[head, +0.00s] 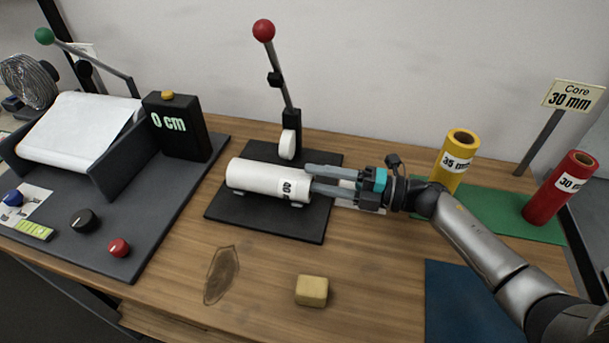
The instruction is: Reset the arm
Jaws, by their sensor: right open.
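My right arm comes in from the lower right over the table. My right gripper (312,178) is open, with its fingertips at the right end of a white roll (258,181) that carries a dark number label. I cannot tell whether the fingers touch the roll. The roll lies on its side on a black base plate (222,213) with a lever press (291,125) that has a red ball knob. My left gripper is not in view.
A yellow 35 mm core (455,160) and a red 30 mm core (561,188) stand on a green mat (490,212) at right. A yellow block (312,291) lies in front. A machine with a "0 cm" display (177,127) stands left. A blue mat (455,300) lies front right.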

